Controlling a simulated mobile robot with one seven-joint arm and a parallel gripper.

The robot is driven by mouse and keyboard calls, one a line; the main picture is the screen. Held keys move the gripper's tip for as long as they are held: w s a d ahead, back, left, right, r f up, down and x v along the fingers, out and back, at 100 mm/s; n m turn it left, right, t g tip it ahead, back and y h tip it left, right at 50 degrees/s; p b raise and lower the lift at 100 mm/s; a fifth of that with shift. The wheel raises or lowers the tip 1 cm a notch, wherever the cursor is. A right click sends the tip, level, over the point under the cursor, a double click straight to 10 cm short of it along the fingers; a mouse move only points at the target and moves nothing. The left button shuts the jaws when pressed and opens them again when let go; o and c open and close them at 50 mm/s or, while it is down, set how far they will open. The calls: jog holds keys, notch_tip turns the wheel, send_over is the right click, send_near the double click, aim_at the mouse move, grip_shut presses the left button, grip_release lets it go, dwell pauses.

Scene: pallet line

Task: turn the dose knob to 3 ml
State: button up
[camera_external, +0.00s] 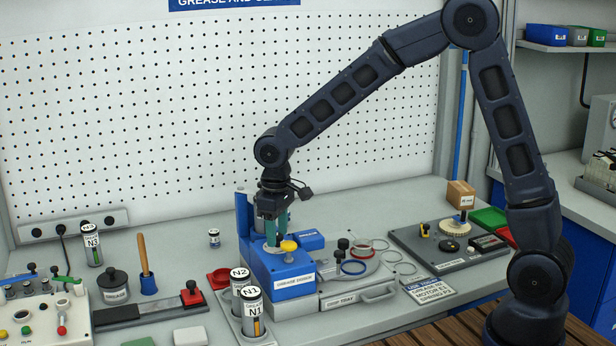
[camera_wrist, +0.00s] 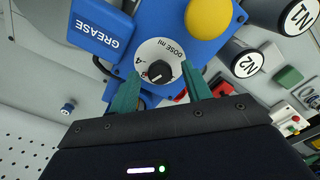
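The blue grease dispenser (camera_external: 272,266) stands mid-bench. In the external view my gripper (camera_external: 273,236) points down over the dispenser, hiding the knob.
A yellow button (camera_wrist: 208,18) is close beside the dial, and a blue GREASE block (camera_wrist: 99,27) is on the other side. Cartridges N1 (camera_external: 252,312) and N2 (camera_external: 239,283) stand in front left of the dispenser. A drip tray (camera_external: 350,290) with rings adjoins its right.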

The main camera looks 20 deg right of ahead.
aim_at(278, 235)
notch_tip(278, 235, up, 11)
dwell(0.6)
jog(key=shift+f, duration=0.1)
jog(key=s+d+r+m+t, duration=0.1)
jog(key=d+r+m, duration=0.15)
jog(key=d, duration=0.65)
jog(key=s+d+r+m+t, duration=0.1)
jog(key=d+r, duration=0.3)
jog(key=d, duration=0.5)
jog(key=s+d+r+m, duration=0.1)
jog(key=s+d+r, duration=0.15)
jog(key=d, duration=0.65)
jog(key=s+d+f+m+t, duration=0.1)
jog(key=s+d+m, duration=0.3)
jog(key=s+d, duration=0.9)
jog(key=d+t, duration=0.1)
jog(key=d, duration=0.3)
jog(key=shift+s+d+f+t, duration=0.3)
jog(key=shift+s+d+f, duration=0.05)
jog(key=shift+s+d, duration=0.05)
